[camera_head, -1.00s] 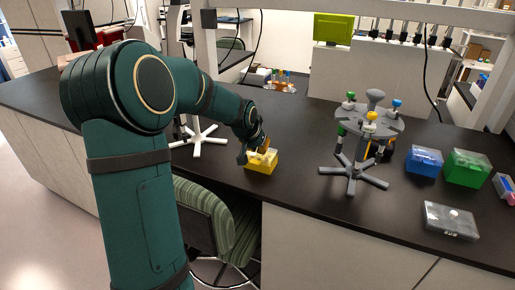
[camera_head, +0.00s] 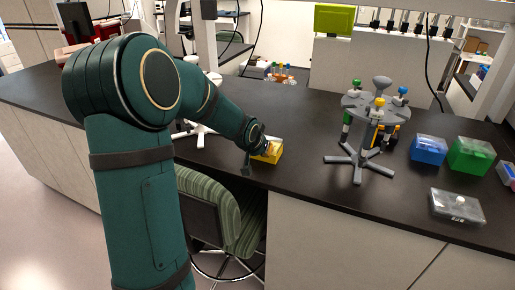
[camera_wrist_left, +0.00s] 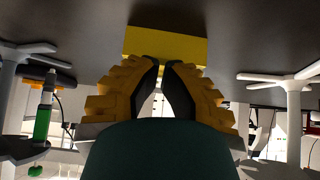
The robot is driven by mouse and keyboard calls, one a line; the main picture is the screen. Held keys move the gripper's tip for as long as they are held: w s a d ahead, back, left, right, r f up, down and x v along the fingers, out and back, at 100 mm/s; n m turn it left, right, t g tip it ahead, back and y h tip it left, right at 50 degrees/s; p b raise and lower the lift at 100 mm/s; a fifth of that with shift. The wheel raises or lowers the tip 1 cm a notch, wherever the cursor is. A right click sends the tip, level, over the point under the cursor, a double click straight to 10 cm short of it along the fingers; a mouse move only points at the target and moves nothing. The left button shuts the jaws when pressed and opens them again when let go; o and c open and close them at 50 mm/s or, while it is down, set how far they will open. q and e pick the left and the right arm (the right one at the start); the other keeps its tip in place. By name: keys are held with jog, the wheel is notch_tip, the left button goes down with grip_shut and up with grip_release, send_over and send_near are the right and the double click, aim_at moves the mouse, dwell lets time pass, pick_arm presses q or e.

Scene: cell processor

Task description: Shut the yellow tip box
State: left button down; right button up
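The yellow tip box (camera_head: 272,153) stands on the black bench left of centre in the head view. Its lid is largely hidden by my left gripper (camera_head: 256,150), which is right at the box's left side and top. In the left wrist view a yellow face of the tip box (camera_wrist_left: 190,46) lies just beyond the left gripper's dark fingertips (camera_wrist_left: 165,66). The fingertips are close together with nothing visible held between them. Stepped yellow surfaces flank both fingers; I cannot tell which part they are. The lid's angle cannot be told. My right gripper is out of view.
A grey pipette carousel (camera_head: 360,158) stands right of the box, with clear bench between. Further right are a blue box (camera_head: 429,150), a green box (camera_head: 470,155) and a clear-lidded box (camera_head: 457,206). A green striped chair (camera_head: 240,215) is below the bench edge.

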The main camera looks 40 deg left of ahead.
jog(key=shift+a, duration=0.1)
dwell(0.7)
pick_arm(q)
jog(key=shift+r+p, duration=0.55)
jog(key=shift+r, duration=0.5)
notch_tip(320, 180, up, 4)
jog(key=p, duration=0.3)
jog(key=s+d+f+p, duration=0.2)
jog(key=s+d+f, duration=0.1)
jog(key=s, duration=0.6)
jog(key=shift+f, duration=0.5)
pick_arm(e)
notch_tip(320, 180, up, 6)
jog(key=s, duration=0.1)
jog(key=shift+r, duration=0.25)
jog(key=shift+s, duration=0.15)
